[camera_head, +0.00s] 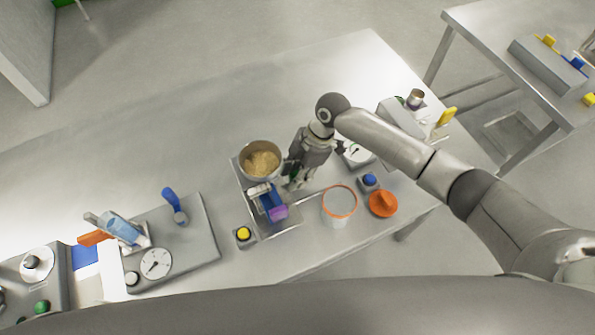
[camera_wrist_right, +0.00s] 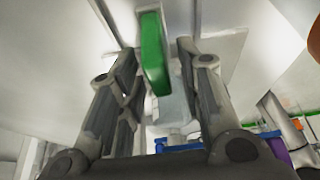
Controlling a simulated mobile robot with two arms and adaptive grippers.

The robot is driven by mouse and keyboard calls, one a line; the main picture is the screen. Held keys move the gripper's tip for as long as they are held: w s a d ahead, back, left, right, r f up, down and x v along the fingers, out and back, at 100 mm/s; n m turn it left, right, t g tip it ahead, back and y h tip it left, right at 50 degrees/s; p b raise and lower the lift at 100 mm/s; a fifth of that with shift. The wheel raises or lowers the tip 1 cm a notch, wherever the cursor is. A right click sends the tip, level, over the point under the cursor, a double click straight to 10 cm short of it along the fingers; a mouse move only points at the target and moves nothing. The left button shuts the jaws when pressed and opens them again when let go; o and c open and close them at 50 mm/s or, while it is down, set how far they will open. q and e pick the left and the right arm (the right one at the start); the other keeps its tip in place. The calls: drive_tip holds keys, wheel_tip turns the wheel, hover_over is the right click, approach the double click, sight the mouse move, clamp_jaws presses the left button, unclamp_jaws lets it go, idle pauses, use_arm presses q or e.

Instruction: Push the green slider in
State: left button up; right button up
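The green slider (camera_wrist_right: 154,52) shows in the right wrist view as an upright green block on a pale mount. It lies between the two fingers of my right gripper (camera_wrist_right: 157,52), with a gap on each side. The fingers are spread and hold nothing. In the head view my right gripper (camera_head: 297,182) points down beside the device with the blue and purple parts, right of the bowl. A small dark green patch shows at its fingers there, mostly hidden by the gripper. My left gripper is not in view.
A metal bowl of tan granules (camera_head: 262,162) stands left of the gripper. The table behind the bowl is clear.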

drive_tip(key=shift+d, duration=0.1)
drive_tip(key=shift+w+d+r, duration=0.1)
drive_tip(key=shift+r, duration=0.05)
drive_tip(key=v, duration=1.1)
drive_tip(key=shift+r, duration=0.35)
drive_tip(key=shift+f, duration=0.1)
